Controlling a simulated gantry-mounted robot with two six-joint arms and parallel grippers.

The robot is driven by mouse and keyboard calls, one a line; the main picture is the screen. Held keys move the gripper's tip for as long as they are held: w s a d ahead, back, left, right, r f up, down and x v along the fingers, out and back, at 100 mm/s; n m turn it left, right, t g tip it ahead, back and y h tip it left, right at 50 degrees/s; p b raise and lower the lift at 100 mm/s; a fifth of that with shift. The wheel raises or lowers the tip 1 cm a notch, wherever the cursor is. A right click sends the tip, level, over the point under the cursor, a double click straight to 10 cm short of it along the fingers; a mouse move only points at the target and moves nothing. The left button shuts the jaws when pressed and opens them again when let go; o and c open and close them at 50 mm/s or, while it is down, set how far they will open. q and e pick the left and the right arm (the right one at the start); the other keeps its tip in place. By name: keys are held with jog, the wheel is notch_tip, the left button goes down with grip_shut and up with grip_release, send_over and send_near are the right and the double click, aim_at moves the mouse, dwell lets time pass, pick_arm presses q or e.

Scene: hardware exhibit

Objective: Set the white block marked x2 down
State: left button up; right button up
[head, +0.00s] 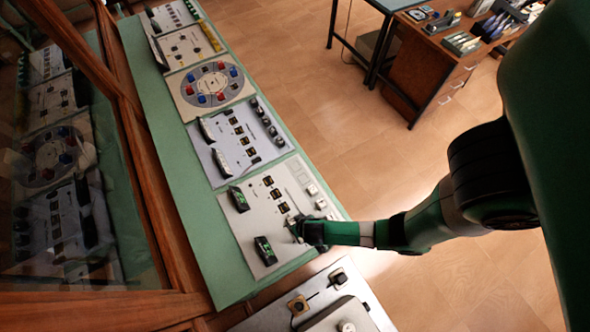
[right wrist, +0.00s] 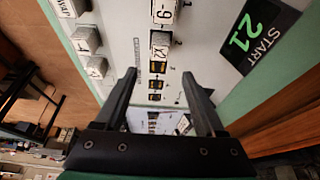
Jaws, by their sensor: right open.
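The white block marked x2 (right wrist: 160,44) stands on the grey-white panel, at the end of a row of small dark slots (right wrist: 156,84). My right gripper (right wrist: 159,74) is open, and the block shows between and just beyond its fingertips, with no visible contact. In the head view the right gripper (head: 296,229) is low over the nearest panel (head: 248,228), and the block is small and partly hidden there. Another white block (right wrist: 163,12), with a mark like -9, is just beyond x2 in the wrist view. My left gripper is not in view.
Several white marked blocks (right wrist: 86,40) line the panel's floor-side edge. A dark sign reading START 21 (right wrist: 262,36) stands on the other side. A wood-framed glass pane (head: 75,170) borders the green bench (head: 165,130). More panels extend away.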

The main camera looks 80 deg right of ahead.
jog(key=shift+s+a+r, duration=0.2)
jog(key=shift+r, duration=0.4)
